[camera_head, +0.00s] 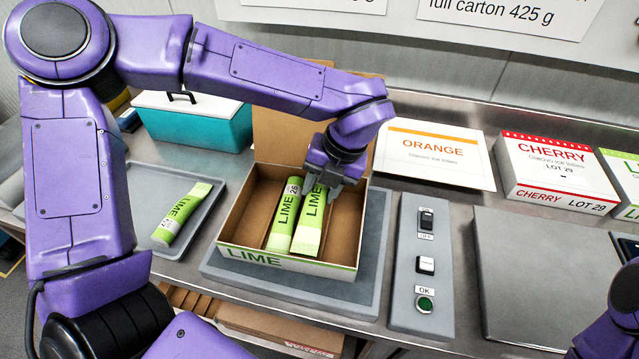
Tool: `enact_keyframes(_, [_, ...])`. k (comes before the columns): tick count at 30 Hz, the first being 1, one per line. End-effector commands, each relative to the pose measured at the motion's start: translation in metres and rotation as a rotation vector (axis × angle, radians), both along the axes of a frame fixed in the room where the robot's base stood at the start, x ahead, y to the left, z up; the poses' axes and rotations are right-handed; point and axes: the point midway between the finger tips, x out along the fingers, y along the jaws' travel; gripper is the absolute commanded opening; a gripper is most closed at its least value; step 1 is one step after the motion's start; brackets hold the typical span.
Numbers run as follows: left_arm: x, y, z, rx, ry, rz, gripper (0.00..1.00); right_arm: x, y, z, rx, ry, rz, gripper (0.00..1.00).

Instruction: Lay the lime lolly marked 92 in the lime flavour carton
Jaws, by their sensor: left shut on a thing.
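The lime flavour carton (225,237) stands open with its lid up, on a grey pad. Two green lime lollies lie side by side in it. The left one (284,218) has a number that seems to read 26. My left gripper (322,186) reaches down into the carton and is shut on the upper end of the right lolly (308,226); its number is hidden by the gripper. A third lime lolly (181,214) lies on the grey tray (142,228) left of the carton; its number is too small to read. My right gripper is out of view.
A control panel (408,262) with switches and an OK button is right of the pad (370,270). A teal box (199,128) stands behind the tray. The carton's right side has free room.

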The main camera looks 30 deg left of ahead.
Motion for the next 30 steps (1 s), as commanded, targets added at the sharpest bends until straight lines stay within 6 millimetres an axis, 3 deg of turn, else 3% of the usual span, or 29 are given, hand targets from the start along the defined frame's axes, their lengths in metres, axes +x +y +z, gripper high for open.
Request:
enact_keyframes(21, [0.0, 0.001, -0.012, 0.001, -0.002, -0.001, 0.07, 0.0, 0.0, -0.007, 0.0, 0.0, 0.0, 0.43])
enact_keyframes(22, [0.0, 0.001, -0.012, 0.001, -0.002, -0.001, 0.45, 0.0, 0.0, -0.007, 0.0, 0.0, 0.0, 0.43])
enact_keyframes(24, [0.0, 0.001, -0.012, 0.001, -0.002, -0.001, 0.64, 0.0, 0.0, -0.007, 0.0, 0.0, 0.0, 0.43])
enact_keyframes(30, [0.0, 0.001, -0.012, 0.0, -0.001, 0.0, 0.64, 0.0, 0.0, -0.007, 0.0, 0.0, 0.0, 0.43])
